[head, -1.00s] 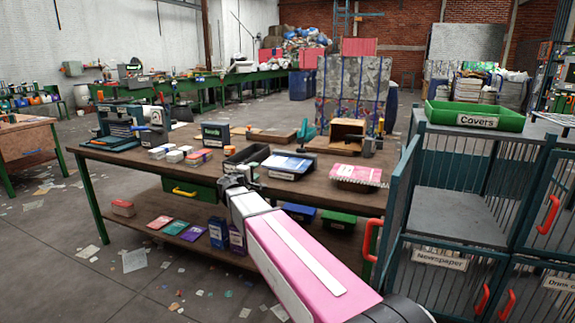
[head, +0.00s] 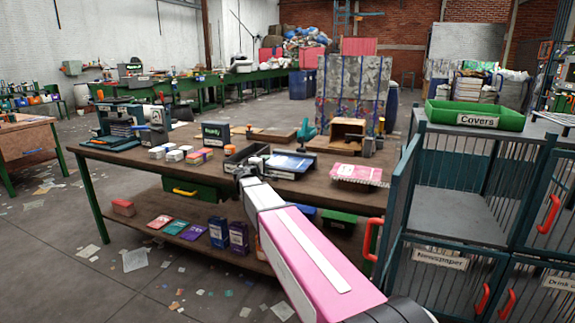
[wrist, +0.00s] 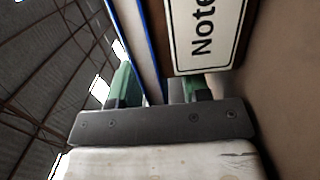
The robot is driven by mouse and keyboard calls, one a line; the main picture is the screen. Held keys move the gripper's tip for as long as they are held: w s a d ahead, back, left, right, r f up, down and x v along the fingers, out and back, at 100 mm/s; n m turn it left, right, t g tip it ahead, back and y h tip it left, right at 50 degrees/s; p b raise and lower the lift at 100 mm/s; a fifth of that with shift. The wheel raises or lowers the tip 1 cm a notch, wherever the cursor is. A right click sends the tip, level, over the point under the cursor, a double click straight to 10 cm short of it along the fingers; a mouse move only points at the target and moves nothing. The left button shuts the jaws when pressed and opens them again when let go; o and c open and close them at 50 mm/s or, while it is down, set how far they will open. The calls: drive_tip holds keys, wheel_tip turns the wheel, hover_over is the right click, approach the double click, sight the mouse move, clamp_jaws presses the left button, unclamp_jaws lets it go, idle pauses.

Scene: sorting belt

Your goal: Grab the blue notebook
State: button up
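The blue notebook (head: 290,162) lies tilted on a low support on the wooden workbench in the head view. My gripper (head: 258,165) is at its left edge. In the wrist view, a pale slab with blue edges (wrist: 148,45), apparently the notebook, reaches in between my two green fingers (wrist: 158,88). The fingers stand apart, with a gap showing beside the right finger. A label board reading "Note…" (wrist: 205,35) is close by on the right and partly cut off. Contact with the fingers cannot be made out.
A pink spiral notebook (head: 357,174) lies to the right on the bench (head: 300,188). A dark open tray (head: 245,157) is just left of the blue notebook. Small boxes (head: 180,153) stand further left. A cage with a green "Covers" tray (head: 475,118) stands at right.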

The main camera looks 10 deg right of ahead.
clamp_jaws()
